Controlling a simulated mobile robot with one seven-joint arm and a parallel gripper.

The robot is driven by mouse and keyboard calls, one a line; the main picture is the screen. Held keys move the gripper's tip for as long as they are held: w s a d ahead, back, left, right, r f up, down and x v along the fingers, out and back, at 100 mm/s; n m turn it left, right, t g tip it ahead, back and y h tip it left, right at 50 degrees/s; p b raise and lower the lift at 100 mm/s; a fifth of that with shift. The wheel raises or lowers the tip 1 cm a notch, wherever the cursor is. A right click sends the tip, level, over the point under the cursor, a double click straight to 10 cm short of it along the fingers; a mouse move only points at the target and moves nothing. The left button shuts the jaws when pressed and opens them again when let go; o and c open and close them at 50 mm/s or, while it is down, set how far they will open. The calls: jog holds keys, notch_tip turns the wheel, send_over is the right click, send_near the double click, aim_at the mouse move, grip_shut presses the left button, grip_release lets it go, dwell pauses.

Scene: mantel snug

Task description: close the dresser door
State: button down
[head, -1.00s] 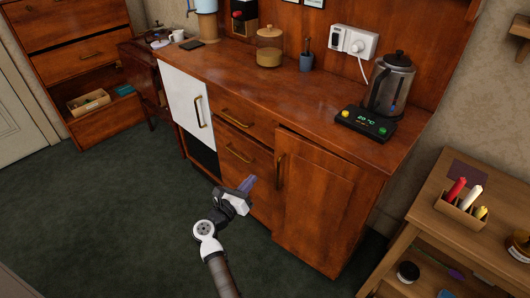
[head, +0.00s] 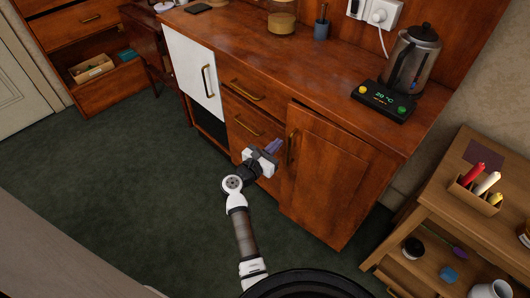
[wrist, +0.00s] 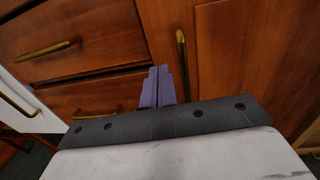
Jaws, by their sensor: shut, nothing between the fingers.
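The dresser (head: 230,55) is a long brown wooden unit. Its right door (head: 335,180) is a plain brown panel with an upright brass handle (head: 291,148) near its left edge. The door also shows in the wrist view (wrist: 245,60), with its handle (wrist: 181,50).
Two drawers (head: 256,90) with brass handles are left of the door. A white door (head: 195,72) is further left, above a dark opening. A kettle (head: 412,58) stands on the dresser top. A low wooden table (head: 440,200) stands at the right. Green carpet is clear at the left.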

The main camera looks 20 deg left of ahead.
aim_at(288, 133)
jog(key=shift+p+x, duration=0.4)
jog(key=shift+x, duration=1.75)
